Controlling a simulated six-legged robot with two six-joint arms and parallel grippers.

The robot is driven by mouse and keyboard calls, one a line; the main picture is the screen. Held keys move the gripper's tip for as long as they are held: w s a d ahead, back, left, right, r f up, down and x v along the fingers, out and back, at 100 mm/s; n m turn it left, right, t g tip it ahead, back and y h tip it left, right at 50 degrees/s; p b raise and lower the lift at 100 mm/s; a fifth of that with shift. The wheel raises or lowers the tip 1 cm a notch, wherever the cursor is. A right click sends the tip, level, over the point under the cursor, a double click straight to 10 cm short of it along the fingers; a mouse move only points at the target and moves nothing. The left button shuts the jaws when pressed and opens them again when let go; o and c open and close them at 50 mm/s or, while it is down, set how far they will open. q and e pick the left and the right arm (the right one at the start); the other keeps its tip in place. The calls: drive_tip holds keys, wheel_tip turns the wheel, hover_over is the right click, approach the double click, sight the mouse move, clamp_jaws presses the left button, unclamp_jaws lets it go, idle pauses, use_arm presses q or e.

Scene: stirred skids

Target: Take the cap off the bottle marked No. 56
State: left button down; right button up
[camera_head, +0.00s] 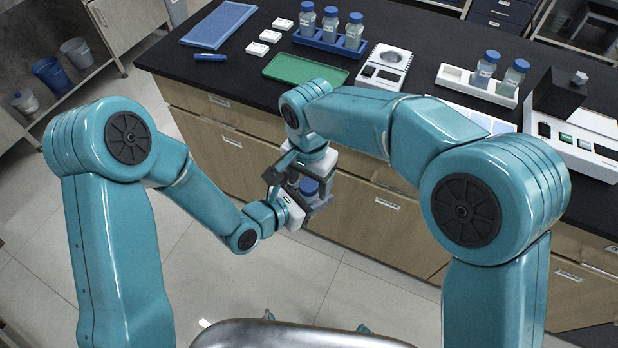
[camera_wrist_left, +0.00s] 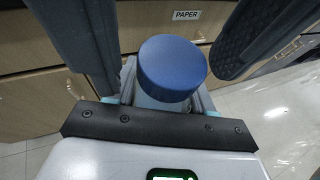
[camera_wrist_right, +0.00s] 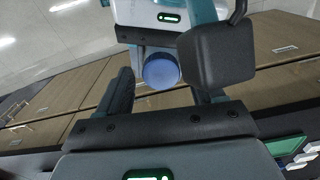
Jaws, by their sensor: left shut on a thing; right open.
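A bottle with a blue cap (camera_head: 309,187) is held up in front of the bench drawers; its label cannot be read. My left gripper (camera_head: 300,208) is shut on the bottle body. The left wrist view shows the round cap (camera_wrist_left: 172,68) on top and a little of the bottle (camera_wrist_left: 160,101) under it. My right gripper (camera_head: 301,180) is open, coming from above. Its dark fingers stand to either side of the cap in the left wrist view, apart from it. The cap also shows in the right wrist view (camera_wrist_right: 160,72), between the open fingers.
On the black bench (camera_head: 240,73) stand a blue rack (camera_head: 318,42) with several capped bottles, a green tray (camera_head: 284,67), a white device (camera_head: 385,70) and a white rack (camera_head: 455,76) with two capped bottles. A blue mat (camera_head: 218,24) lies at the left end.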

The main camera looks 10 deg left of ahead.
wheel_tip(320, 180, up, 4)
drive_tip(key=shift+r, duration=0.2)
drive_tip(key=shift+c, duration=0.3)
wheel_tip(320, 180, up, 3)
drive_tip(key=shift+w+a+f+m, duration=0.1)
drive_tip(key=shift+m, duration=1.1)
drive_tip(key=shift+r+m, duration=0.25)
drive_tip(key=shift+m, duration=0.05)
drive_tip(key=shift+f, duration=3.9)
drive_tip(key=c, duration=1.1)
drive_tip(key=n, duration=0.3)
